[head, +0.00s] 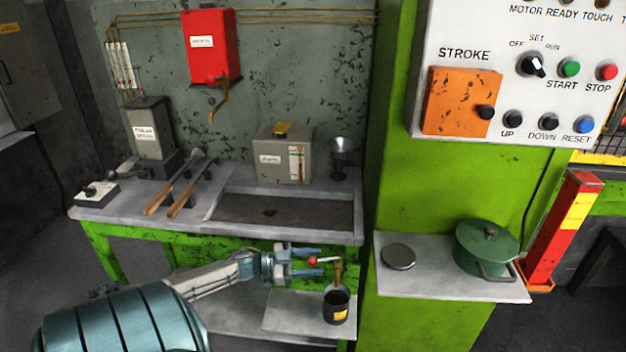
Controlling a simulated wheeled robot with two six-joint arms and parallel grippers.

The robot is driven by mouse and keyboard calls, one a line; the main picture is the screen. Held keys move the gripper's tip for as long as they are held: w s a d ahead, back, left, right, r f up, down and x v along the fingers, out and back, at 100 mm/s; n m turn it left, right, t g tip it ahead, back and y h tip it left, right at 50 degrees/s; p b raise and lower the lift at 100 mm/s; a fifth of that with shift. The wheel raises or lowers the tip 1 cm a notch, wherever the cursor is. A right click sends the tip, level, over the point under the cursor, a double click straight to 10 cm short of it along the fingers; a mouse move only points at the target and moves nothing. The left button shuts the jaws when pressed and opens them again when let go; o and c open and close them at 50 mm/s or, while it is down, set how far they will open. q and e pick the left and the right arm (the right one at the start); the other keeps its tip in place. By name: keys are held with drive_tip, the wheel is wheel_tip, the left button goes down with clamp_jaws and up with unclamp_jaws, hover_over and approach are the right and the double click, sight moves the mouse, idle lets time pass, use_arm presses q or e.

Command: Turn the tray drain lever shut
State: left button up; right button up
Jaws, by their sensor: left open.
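The tray drain lever (325,260) is a pale bar with a red knob at its left end. It lies about level, pointing left from a brass drain valve (338,272) under the bench's front edge. My left gripper (315,262) is open and reaches in from the left. Its blue fingers lie above and below the red knob in the picture; I cannot tell whether they touch it. The shallow dark tray (315,212) is set in the bench top above. A black can (336,309) stands under the valve. My right gripper is out of view.
The bench edge (290,234) is just above my left gripper. A lower shelf (290,312) bears the can. Right of it, a green press column carries a small shelf (450,285) with a green pot (487,250) and a round lid (398,257). Tongs (180,188) lie on the bench.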

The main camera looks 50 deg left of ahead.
use_arm(q)
drive_tip(key=v, duration=1)
drive_tip(key=shift+s+b, duration=0.15)
drive_tip(key=shift+b, duration=0.15)
